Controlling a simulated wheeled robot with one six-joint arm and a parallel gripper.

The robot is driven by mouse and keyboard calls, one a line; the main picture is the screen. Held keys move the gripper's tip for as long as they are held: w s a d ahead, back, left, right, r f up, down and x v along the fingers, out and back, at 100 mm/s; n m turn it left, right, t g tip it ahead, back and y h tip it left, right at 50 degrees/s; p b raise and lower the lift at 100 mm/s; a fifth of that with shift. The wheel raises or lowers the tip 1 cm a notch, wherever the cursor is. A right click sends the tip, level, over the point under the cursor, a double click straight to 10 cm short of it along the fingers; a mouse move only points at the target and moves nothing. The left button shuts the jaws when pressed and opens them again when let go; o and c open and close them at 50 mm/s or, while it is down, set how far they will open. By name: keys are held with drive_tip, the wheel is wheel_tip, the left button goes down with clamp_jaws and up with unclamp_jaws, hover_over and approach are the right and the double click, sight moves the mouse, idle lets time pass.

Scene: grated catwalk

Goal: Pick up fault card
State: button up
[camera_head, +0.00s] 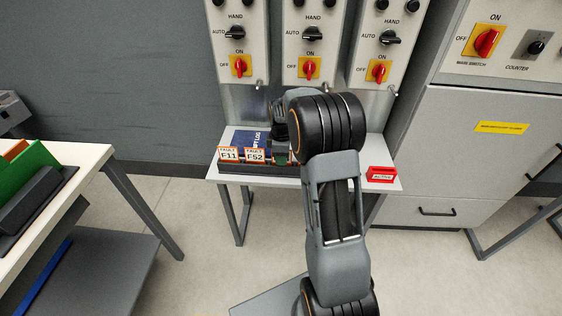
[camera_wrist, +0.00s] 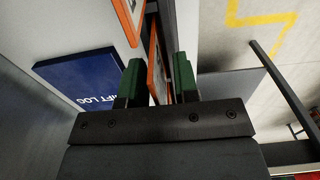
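Two white fault cards with orange borders stand in a dark rack (camera_head: 262,169) on the small table in the head view, marked F11 (camera_head: 229,154) and F52 (camera_head: 255,156). My gripper (camera_head: 282,158) is low over the rack, just right of F52, and hides that part of the rack. In the wrist view my gripper (camera_wrist: 157,82) is open, its green fingers on either side of an orange-edged card (camera_wrist: 157,66). Narrow gaps show beside the card, and its number cannot be read. Another orange-edged card (camera_wrist: 131,16) stands farther up that view.
A blue log book (camera_head: 251,140) lies behind the rack, also seen in the wrist view (camera_wrist: 82,78). A red holder (camera_head: 381,174) stands at the table's right end. Switch panels (camera_head: 309,45) rise behind. A white bench (camera_head: 75,163) is at left, a grey cabinet (camera_head: 470,150) at right.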

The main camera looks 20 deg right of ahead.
clamp_jaws()
